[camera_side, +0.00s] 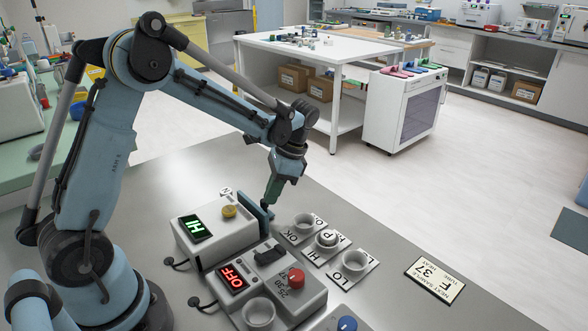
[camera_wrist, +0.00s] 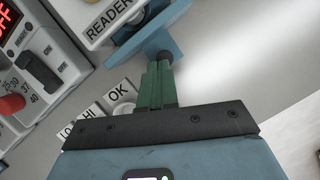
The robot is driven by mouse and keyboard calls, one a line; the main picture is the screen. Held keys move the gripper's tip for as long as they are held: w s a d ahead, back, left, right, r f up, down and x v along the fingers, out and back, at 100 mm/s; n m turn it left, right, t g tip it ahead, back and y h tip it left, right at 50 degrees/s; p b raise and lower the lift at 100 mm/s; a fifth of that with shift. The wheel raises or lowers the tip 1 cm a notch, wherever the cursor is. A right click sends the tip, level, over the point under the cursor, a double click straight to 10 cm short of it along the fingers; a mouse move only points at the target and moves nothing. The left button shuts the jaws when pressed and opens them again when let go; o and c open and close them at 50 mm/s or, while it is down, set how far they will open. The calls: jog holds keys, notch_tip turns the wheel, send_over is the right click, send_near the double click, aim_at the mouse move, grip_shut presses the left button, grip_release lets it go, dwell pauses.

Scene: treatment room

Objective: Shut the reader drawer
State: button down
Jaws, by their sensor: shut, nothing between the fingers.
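The reader (camera_side: 216,232) is a pale box with a green "HI" display and a yellow button. Its blue drawer (camera_side: 256,214) stands out from the side facing my gripper. In the wrist view, the drawer's blue front panel (camera_wrist: 177,31) is apart from the box labelled READER (camera_wrist: 108,22). Part of a pale round thing shows in the drawer gap. My gripper (camera_side: 268,201) has green fingers, shut and empty. Its fingertips (camera_wrist: 160,66) are at the knob; I cannot tell whether they touch.
A second unit with a red "OFF" display (camera_side: 233,279) and red knob stands in front of the reader. Labelled cup holders OK (camera_side: 304,225), HI (camera_side: 328,240) and LO (camera_side: 354,259) lie close right of the drawer. A sample card (camera_side: 435,281) lies farther right on otherwise clear bench.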

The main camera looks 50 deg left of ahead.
jog(key=shift+s, duration=0.4)
jog(key=w, duration=0.1)
jog(key=w+d, duration=0.2)
jog(key=w, duration=0.1)
jog(key=shift+w+a+f+v, duration=0.3)
jog(key=shift+w+v, duration=0.5)
jog(key=shift+v, duration=4.4)
jog(key=x, duration=0.9)
jog(key=s, duration=0.1)
jog(key=s+a, duration=0.1)
jog(key=shift+s+a+f, duration=0.1)
jog(key=shift+s+f, duration=0.3)
jog(key=shift+s+a, duration=0.3)
jog(key=shift+s, duration=0.25)
